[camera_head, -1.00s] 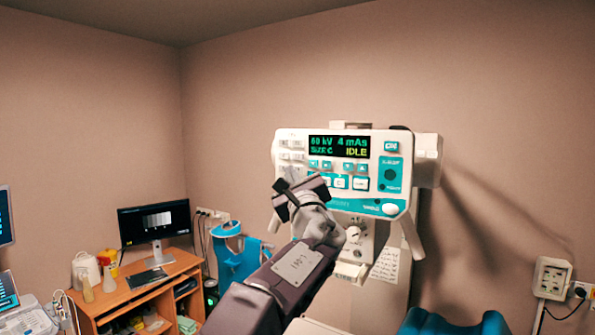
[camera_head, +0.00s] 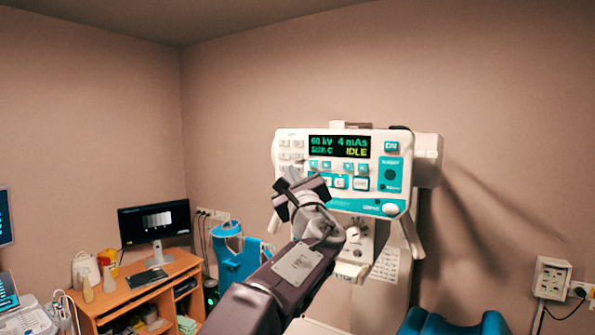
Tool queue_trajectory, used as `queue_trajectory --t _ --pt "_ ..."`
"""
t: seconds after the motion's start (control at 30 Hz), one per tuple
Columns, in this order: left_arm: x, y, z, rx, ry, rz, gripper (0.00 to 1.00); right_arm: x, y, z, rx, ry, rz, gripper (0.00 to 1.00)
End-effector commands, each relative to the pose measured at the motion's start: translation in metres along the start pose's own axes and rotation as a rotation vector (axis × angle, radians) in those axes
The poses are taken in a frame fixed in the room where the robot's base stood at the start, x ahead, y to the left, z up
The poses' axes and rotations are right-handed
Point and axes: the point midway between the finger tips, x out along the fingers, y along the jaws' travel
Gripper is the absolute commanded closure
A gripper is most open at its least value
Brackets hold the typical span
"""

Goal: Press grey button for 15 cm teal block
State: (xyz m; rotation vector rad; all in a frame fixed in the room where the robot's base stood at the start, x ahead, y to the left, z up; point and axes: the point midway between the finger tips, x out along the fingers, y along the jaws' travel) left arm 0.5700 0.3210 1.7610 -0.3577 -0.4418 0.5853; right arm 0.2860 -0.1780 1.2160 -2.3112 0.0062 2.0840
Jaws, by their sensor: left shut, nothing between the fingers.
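The white control panel (camera_head: 340,136) faces me on the far wall side. Its display (camera_head: 339,146) reads 60 kV, 4 mAs, SIZE C and IDLE. Pale grey-white buttons (camera_head: 284,143) sit left of the display, with teal and white buttons (camera_head: 361,183) below it. Their labels are too small to read. My left gripper (camera_head: 285,188) is shut and empty, in front of the panel's lower left part, and hides some of the buttons there. I cannot tell whether it touches the panel. No separate teal block is recognisable. My right gripper is not in view.
A wooden desk (camera_head: 128,293) with a monitor (camera_head: 154,222) stands at the left. A blue chair-like object (camera_head: 238,262) is beside it. Blue padding (camera_head: 455,323) shows at the bottom right. A socket box (camera_head: 552,277) is on the right wall.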

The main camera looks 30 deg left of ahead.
Motion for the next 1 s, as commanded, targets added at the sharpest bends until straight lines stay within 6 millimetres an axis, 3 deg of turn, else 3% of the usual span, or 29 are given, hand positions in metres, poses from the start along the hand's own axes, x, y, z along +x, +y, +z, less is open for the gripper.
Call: queue_trajectory --t 1.0 --pt "0.0081 -0.006 -0.0053 0.0 0.0 0.0 1.0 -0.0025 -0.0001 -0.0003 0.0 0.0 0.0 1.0"
